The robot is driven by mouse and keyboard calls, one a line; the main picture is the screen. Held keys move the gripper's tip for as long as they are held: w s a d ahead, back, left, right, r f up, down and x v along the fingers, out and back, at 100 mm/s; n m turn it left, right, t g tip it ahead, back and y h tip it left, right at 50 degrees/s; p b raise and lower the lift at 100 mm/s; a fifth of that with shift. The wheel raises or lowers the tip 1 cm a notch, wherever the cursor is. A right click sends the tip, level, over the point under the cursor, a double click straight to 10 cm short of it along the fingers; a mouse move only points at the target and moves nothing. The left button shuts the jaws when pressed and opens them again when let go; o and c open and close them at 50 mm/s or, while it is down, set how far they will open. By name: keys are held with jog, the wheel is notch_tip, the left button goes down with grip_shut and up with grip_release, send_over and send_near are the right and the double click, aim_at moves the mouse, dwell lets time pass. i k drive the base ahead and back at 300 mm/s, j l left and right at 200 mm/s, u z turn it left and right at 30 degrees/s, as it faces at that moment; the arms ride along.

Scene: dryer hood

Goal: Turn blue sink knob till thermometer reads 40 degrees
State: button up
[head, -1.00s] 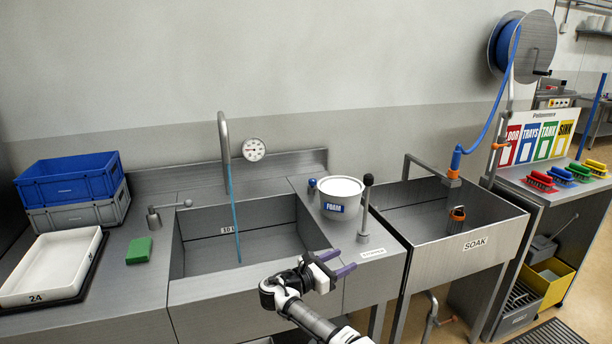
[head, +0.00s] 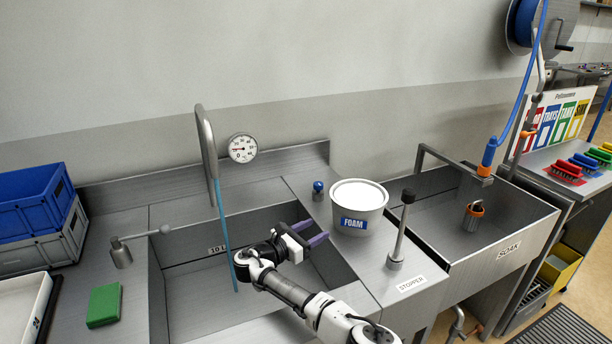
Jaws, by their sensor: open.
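The blue sink knob (head: 318,187) is a small blue ball on a metal base on the counter right of the sink, left of the foam tub. The round white dial thermometer (head: 242,148) stands at the back of the sink beside the tap; its reading is too small to make out. A thin blue stream of water (head: 222,225) runs from the curved tap (head: 206,150) into the sink (head: 185,290). My gripper (head: 314,232) is open and empty, with purple fingers, over the right part of the sink. It is in front of the knob and apart from it in the picture.
A white FOAM tub (head: 358,205) stands close right of the knob. An upright stopper lever (head: 400,230) rises further right. A metal lever handle (head: 138,243) and green sponge (head: 104,305) are left of the sink. The soak basin (head: 480,240) is at right.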

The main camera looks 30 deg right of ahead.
aim_at(319, 186)
jog(key=i, duration=0.6)
jog(key=i+l, duration=0.15)
jog(key=l, duration=0.15)
jog(key=i+l, duration=0.1)
jog(key=l, duration=0.25)
